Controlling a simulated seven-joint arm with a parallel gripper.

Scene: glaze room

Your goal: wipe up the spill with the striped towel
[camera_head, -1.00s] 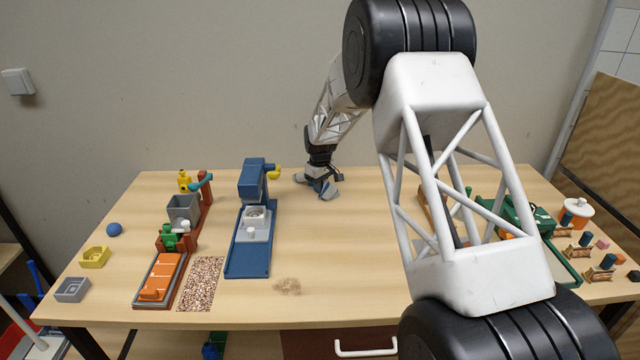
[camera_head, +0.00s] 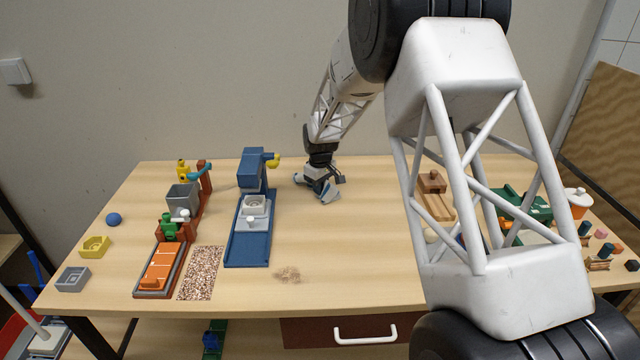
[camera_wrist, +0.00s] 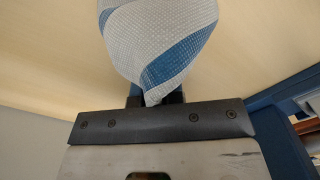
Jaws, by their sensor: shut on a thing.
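The striped towel (camera_wrist: 155,40) is white with blue bands. In the wrist view it bulges out from between my fingers. My gripper (camera_head: 324,188) is shut on it, over the back middle of the table. In the head view a small grey-blue part of the towel (camera_head: 330,196) shows below the fingers. I cannot tell whether it touches the tabletop. The spill (camera_head: 287,274) is a small, mottled brown patch near the table's front edge, in front of my gripper and slightly left, apart from the towel.
A blue press-like machine (camera_head: 250,225) stands left of my gripper. A speckled mat (camera_head: 201,273) and an orange-topped tray (camera_head: 160,268) lie left of the spill. Wooden and green items (camera_head: 520,205) stand right, partly behind my arm. The wood between gripper and spill is clear.

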